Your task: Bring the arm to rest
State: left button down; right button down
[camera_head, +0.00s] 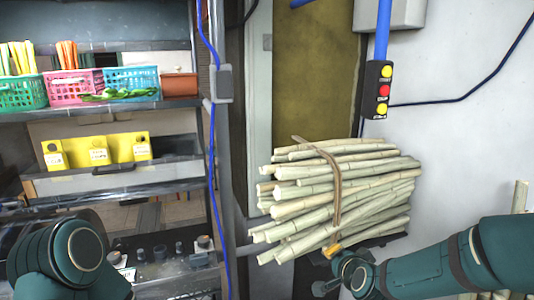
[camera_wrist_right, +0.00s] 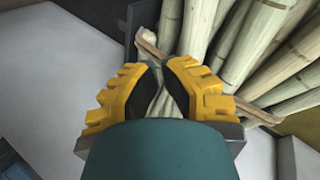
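My right arm comes in from the right, and its gripper (camera_head: 332,250) is at the lower front of a bundle of pale green sugarcane (camera_head: 340,185). A brown strap (camera_head: 334,185) runs around the bundle. In the right wrist view the yellow-edged fingers of the right gripper (camera_wrist_right: 163,72) are close together, with dark inner pads and a narrow gap. Pale cane shows through the gap; the strap (camera_wrist_right: 255,112) passes behind the fingers. I cannot tell whether they hold it. My left arm shows at the lower left; its gripper is out of view.
A metal shelf rack (camera_head: 110,187) on the left holds coloured baskets (camera_head: 75,88) and yellow holders (camera_head: 98,150). A pale wall (camera_head: 460,140) stands at right.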

jog(key=s+a+f+n+g, duration=0.2)
jog(key=s+f+n+g, duration=0.1)
jog(key=s+f, duration=0.4)
jog(key=s+a+f+n+g+y, duration=0.1)
jog(key=s+a+f+n+g, duration=0.2)
jog(key=s+f, duration=0.5)
jog(key=s+a+f+n+g+y, duration=0.1)
jog(key=s+f+g, duration=0.3)
jog(key=s+f, duration=0.4)
notch_tip(320, 180, down, 5)
jog(key=shift+s+a+n, duration=0.25)
jog(key=shift+a+n, duration=0.4)
jog(key=shift+n, duration=0.25)
